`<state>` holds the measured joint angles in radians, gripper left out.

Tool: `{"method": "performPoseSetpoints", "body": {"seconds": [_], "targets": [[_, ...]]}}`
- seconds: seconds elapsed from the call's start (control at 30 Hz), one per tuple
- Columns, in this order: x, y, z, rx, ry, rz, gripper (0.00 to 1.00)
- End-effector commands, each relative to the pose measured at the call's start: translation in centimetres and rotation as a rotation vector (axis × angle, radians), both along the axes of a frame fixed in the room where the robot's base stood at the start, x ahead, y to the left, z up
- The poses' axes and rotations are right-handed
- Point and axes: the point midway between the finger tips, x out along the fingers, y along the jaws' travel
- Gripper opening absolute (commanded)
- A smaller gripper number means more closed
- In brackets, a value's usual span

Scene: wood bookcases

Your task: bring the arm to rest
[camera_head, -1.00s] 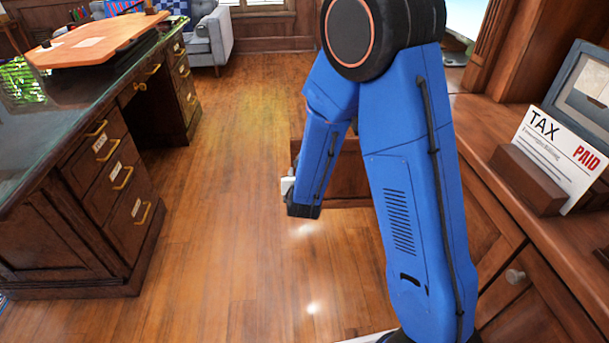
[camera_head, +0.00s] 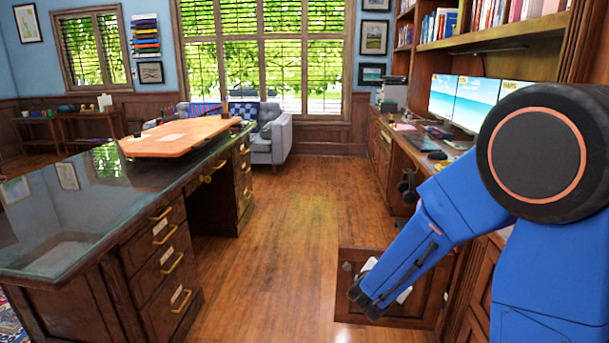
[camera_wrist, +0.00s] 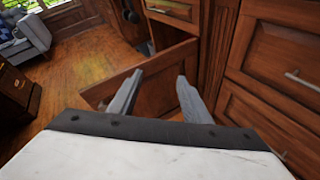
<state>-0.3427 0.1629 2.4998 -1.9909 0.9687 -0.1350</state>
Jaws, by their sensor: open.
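My blue arm (camera_head: 447,225) fills the right side of the head view, bent at a large dark joint. Its forearm slopes down and left to the wrist. My gripper (camera_wrist: 160,76) is open in the wrist view, with two grey fingers apart and nothing held between them. In the head view the wrist end mostly hides the gripper. Beyond the fingers is a wooden cabinet door (camera_wrist: 166,88), standing open. The same door (camera_head: 418,308) is behind the wrist in the head view. I cannot tell how close the fingers are to it.
A large glass-topped desk (camera_head: 45,225) with brass-handled drawers stands on the left, holding an orange-brown board (camera_head: 180,137). Bookcases and a counter with monitors (camera_head: 472,100) line the right. The wooden floor (camera_head: 270,250) between is clear.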

Motion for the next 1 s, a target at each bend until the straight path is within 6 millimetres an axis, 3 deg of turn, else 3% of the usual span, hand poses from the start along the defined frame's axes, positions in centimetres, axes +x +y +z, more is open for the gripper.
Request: {"method": "performPoseSetpoints", "body": {"seconds": [0.03,0.2,0.5,0.77,1.0], "targets": [[-1.1,-1.7,1.4,0.044,-0.026,-0.07,0.44],[-5.8,-6.4,4.2,0.205,-0.097,-0.311,0.44],[-15.2,-11.3,6.7,0.528,-0.217,-0.707,0.44],[-22.9,-11.7,7.3,0.846,-0.307,-1.01,0.44],[-28.7,-9.3,7.6,1.171,-0.368,-1.25,0.44]]}}
